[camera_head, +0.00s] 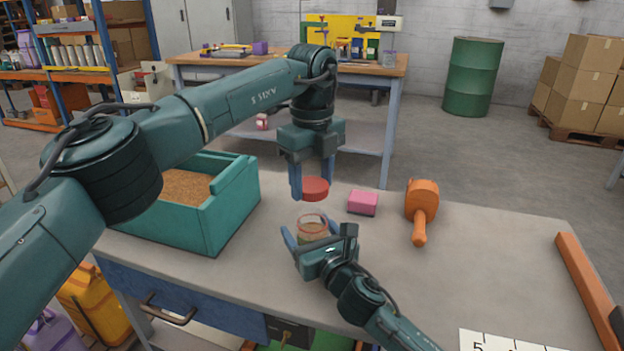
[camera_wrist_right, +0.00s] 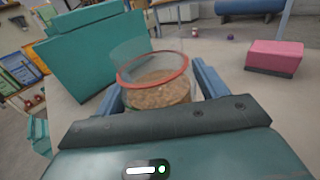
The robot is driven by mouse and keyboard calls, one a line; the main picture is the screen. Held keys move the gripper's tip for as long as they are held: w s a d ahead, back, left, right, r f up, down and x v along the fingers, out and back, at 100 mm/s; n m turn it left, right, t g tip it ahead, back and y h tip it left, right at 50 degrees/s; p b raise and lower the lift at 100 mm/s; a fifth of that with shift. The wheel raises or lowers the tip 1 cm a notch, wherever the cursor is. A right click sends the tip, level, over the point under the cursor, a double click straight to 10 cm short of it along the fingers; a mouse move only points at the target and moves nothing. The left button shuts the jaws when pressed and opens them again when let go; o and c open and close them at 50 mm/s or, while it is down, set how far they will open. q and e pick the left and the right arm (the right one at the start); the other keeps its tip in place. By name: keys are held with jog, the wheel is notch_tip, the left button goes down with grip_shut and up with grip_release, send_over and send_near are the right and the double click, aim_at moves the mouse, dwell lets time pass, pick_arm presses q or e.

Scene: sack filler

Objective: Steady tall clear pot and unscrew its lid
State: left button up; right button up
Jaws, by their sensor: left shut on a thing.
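The clear pot (camera_head: 312,230) stands upright on the grey bench, with brown contents and a reddish ring near its top. It also shows in the right wrist view (camera_wrist_right: 158,88). My left gripper (camera_head: 312,192) points down above it and is shut on the round red lid (camera_head: 315,188). The lid is off the pot, with a gap between them. My right gripper (camera_head: 308,240) reaches in low from the front right. Its fingers lie on both sides of the pot and look closed against it.
A teal bin (camera_head: 235,205) of brown granules stands left of the pot. A pink block (camera_head: 362,203) and an orange mallet (camera_head: 421,205) lie to the right. An orange bar (camera_head: 585,285) lies at the bench's right edge. The right middle of the bench is clear.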

jog(key=shift+o, duration=1.1)
jog(key=shift+s, duration=0.1)
